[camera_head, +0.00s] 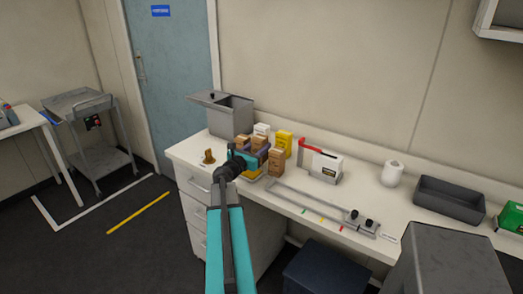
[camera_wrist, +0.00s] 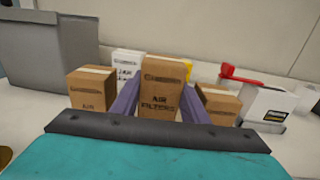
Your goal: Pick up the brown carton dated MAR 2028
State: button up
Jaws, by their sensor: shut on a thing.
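My gripper (camera_wrist: 161,108) is shut on a brown carton (camera_wrist: 162,82) marked "AIR FILTERS", which stands upright between the two purple fingers in the wrist view. The fingers lie along its left and right sides. I cannot read a date on it, and I cannot tell whether its base touches the counter. A second brown carton (camera_wrist: 88,92) stands to its left and a third brown carton (camera_wrist: 219,103) to its right, partly hidden by the right finger. In the head view my gripper (camera_head: 257,154) is among the cartons, and the right carton (camera_head: 276,162) stands beside it.
A white carton (camera_wrist: 127,63) and a yellow box (camera_head: 284,140) stand behind. A grey bin (camera_head: 232,118) is at the back left. A white box with a red-handled tool (camera_head: 322,164), a metal rail (camera_head: 310,205), a paper roll (camera_head: 392,173) and a dark tray (camera_head: 449,199) lie rightward.

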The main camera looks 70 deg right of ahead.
jog(key=w+a, duration=0.2)
jog(key=a, duration=1.1)
jog(key=shift+w+a+r+b, duration=0.2)
jog(key=shift+w+a+b, duration=0.1)
jog(key=shift+w+b, duration=0.15)
jog(key=p, duration=0.3)
jog(key=shift+a, duration=0.3)
jog(key=a+p, duration=0.1)
jog(key=p, duration=0.4)
jog(key=shift+w, duration=0.1)
jog(key=shift+a+f+p, duration=0.15)
jog(key=shift+a+p, duration=0.2)
jog(key=shift+p, duration=0.45)
jog(key=shift+w, duration=0.1)
